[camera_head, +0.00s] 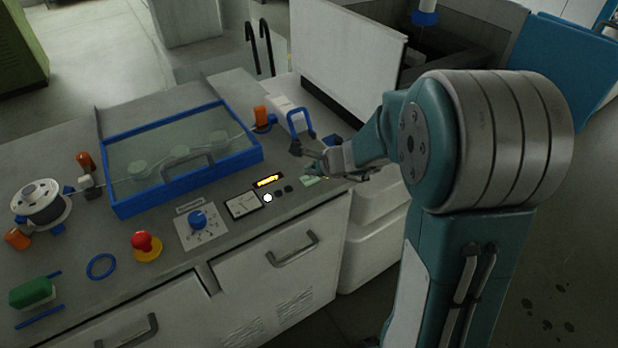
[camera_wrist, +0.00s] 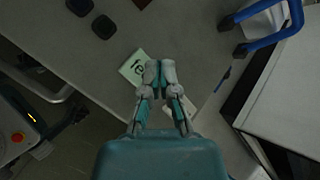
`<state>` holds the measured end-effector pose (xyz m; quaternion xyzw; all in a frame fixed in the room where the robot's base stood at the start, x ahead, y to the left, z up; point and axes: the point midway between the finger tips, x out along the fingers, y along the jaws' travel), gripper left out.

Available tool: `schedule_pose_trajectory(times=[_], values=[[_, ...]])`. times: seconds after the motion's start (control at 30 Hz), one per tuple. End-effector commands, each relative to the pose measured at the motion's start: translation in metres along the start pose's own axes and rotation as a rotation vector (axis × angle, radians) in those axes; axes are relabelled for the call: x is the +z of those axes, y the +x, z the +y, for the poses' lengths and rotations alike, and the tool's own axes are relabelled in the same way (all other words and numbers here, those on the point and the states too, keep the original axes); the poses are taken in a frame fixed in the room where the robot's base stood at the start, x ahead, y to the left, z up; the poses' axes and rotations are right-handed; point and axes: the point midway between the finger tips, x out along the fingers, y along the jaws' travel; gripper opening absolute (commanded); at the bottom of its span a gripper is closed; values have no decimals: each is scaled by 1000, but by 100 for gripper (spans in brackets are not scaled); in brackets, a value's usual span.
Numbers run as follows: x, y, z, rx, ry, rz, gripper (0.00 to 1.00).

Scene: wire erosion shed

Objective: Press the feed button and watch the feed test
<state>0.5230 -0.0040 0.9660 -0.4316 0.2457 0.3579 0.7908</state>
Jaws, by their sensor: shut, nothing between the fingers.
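A row of round buttons sits at the front edge of the bench: a lit white button (camera_head: 267,198) and two dark buttons (camera_head: 278,193) to its right. I cannot read which is the feed button. Two dark buttons (camera_wrist: 103,27) also show at the upper left of the wrist view. The feed unit (camera_head: 185,160), a blue-framed box with a clear lid, is closed over several rollers. My gripper (camera_head: 308,158) is shut and empty, above the bench to the right of the buttons. In the wrist view its fingertips (camera_wrist: 160,68) are beside a pale green note (camera_wrist: 133,68).
A yellow-lit display (camera_head: 268,181) and a dial meter (camera_head: 243,204) lie by the buttons. A blue knob (camera_head: 198,218) and a red emergency stop (camera_head: 142,241) are further left. A wire spool (camera_head: 42,203) stands at far left. A blue handle (camera_head: 299,121) rises behind my gripper.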

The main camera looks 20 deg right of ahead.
Motion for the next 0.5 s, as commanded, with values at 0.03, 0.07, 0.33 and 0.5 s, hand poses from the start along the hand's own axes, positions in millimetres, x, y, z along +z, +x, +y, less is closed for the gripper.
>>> schedule_pose_trajectory(times=[0.03, 0.07, 0.33, 0.5], values=[[0, 0, 0, 0, 0, 0, 0], [0, 0, 0, 0, 0, 0, 0], [-2, 2, 2, 1, 1, 0, 0], [-4, 4, 4, 0, 1, 0, 0]])
